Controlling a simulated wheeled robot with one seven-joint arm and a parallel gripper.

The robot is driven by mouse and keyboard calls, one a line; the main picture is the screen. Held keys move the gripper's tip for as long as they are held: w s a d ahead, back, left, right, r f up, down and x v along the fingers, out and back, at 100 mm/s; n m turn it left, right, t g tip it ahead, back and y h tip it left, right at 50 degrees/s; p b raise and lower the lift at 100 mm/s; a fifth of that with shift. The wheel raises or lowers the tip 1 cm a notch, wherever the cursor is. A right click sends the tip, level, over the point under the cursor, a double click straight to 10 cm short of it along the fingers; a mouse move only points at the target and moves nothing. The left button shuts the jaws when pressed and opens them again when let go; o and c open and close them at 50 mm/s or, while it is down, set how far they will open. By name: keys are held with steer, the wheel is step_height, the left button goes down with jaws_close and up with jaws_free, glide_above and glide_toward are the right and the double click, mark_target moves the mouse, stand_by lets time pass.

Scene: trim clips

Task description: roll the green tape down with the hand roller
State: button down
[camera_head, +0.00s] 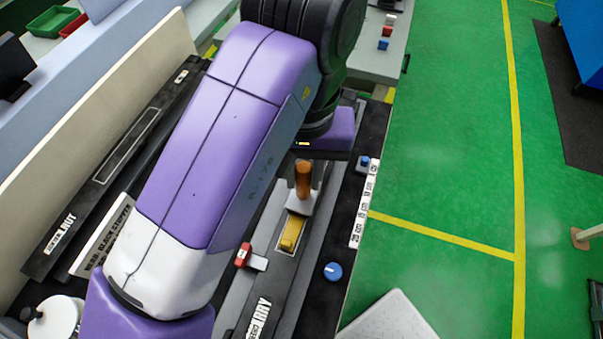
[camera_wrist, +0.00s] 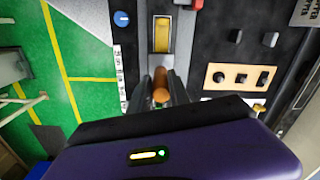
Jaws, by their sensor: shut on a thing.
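My gripper (camera_head: 303,182) points down over the dark bench fixture and is shut on an orange-brown wooden handle, which I take to be the hand roller (camera_head: 303,172). The handle also shows between the fingers in the wrist view (camera_wrist: 160,94). The roller's lower end is hard to make out, so I cannot tell whether it touches the fixture. A yellow piece (camera_head: 290,232) lies in a pale-framed slot just in front of the gripper; it also shows in the wrist view (camera_wrist: 162,36). I see no clearly green tape on the bench.
A red-topped clamp-like part (camera_head: 243,255) sits left of the slot, and a blue knob (camera_head: 332,271) to its right. A white label strip (camera_head: 361,215) lines the right edge. A tan plate with black parts (camera_wrist: 239,77) shows in the wrist view. Green floor lies beyond.

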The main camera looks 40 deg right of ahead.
steer(key=shift+w+d+f+p, duration=0.1)
steer(key=shift+w+d+p, duration=0.2)
steer(key=shift+w+d, duration=0.3)
steer(key=shift+w+d+r+p, duration=0.1)
steer(key=shift+w+d+p, duration=0.25)
steer(key=shift+d, duration=0.45)
steer(key=shift+w+d+f+p, duration=0.1)
steer(key=shift+w+d+p, duration=0.1)
steer(key=shift+w+d, duration=0.45)
steer(key=shift+d, duration=0.1)
step_height(320, 180, up, 8)
steer(key=p, duration=0.8)
steer(key=shift+s, duration=0.1)
stand_by(0.5)
